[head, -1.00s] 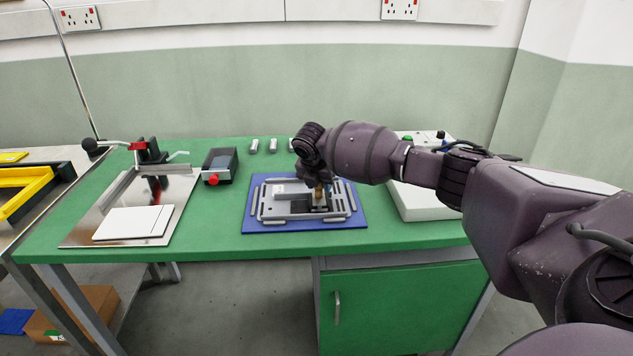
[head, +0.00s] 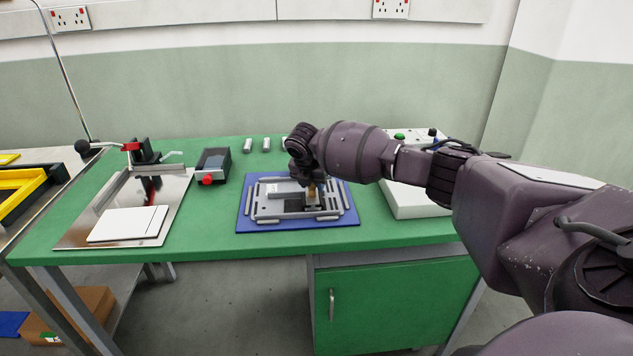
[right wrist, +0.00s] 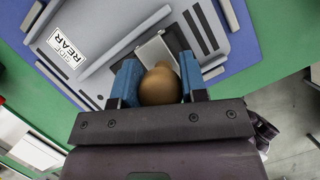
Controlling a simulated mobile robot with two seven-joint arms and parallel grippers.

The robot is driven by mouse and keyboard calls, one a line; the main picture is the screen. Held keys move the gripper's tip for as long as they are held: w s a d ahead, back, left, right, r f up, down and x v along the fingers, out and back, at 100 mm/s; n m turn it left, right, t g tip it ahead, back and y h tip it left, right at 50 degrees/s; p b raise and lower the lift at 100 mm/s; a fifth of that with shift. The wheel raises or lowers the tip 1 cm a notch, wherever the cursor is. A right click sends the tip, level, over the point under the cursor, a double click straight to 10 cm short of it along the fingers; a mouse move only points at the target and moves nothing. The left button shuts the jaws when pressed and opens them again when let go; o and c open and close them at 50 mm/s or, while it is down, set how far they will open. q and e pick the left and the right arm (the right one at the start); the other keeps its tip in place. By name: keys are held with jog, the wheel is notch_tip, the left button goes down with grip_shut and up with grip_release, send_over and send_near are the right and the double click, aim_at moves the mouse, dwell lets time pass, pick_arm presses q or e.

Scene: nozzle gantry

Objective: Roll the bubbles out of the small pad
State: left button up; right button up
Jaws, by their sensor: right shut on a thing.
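My right gripper (head: 311,186) is shut on a brown, rounded handle (right wrist: 160,86), with a blue fingertip on each side of it. The handle also shows in the head view (head: 312,191), low over the grey slotted plate (head: 265,207). The plate lies on a blue mat (head: 243,219) and bears a white label reading "SIDE REAR" (right wrist: 68,45). A light grey flat piece (right wrist: 156,50) shows just beyond the handle in the right wrist view; I cannot tell whether it is the small pad. What is under the handle is hidden. My left gripper is not in view.
The green bench (head: 215,238) has clear room in front of the mat. At left are a metal plate (head: 178,192) with a clamp and white sheets (head: 128,223), and a dark box (head: 213,163) with a red knob. A white control box (head: 408,203) stands at right, under my right arm.

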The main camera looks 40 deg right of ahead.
jog(key=shift+a+f, duration=0.1)
jog(key=shift+a, duration=0.15)
jog(key=shift+w+a, duration=0.5)
jog(key=shift+a, duration=0.2)
jog(key=shift+w+r+p, duration=0.1)
jog(key=shift+r+p, duration=1.2)
jog(key=shift+r, duration=0.95)
pick_arm(q)
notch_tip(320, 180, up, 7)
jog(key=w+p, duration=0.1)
jog(key=p, duration=0.2)
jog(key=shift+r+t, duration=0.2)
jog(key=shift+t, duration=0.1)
pick_arm(e)
notch_tip(320, 180, up, 4)
jog(key=shift+f, duration=0.1)
